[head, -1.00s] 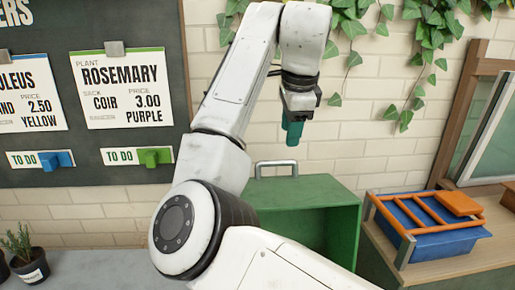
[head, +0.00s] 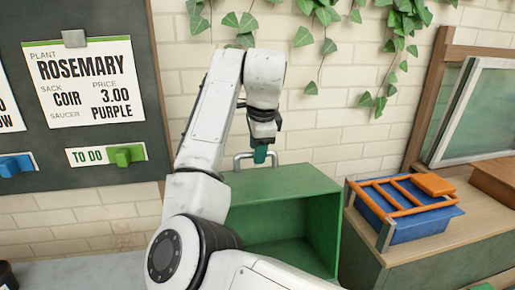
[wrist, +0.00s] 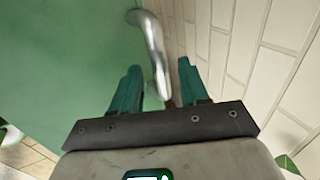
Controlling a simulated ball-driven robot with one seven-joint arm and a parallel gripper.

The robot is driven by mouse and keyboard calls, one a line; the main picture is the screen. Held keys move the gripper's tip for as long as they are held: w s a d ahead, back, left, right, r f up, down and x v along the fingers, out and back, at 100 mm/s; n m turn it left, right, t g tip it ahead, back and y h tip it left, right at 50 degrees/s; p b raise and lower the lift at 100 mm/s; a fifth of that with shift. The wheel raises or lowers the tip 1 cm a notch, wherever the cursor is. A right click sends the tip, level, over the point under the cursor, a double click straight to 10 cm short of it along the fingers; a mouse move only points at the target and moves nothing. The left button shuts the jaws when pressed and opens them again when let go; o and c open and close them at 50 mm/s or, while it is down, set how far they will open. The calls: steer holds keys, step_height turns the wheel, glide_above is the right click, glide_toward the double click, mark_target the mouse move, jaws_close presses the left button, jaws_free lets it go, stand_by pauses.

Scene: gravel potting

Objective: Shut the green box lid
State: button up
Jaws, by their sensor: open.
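The green box (head: 325,215) stands against the brick wall with its front side open toward me. Its flat green top panel (head: 290,181) carries a silver handle (head: 238,161) at the back edge; I cannot tell for sure that this panel is the lid. My gripper (head: 260,155) points down at the handle, its teal fingers open. In the wrist view, the handle (wrist: 155,50) runs into the gap between the open fingers (wrist: 158,82). I cannot tell whether they touch it. The green panel (wrist: 65,60) fills the left of that view.
The brick wall (head: 340,135) is close behind the handle. A blue tray with an orange rack (head: 408,213) stands on the wooden counter at right. A board with a rosemary card (head: 85,85) hangs at left. Ivy hangs above.

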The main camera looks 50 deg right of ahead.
steer(key=shift+f, duration=0.15)
steer(key=shift+c, duration=0.2)
jaws_close()
stand_by(0.4)
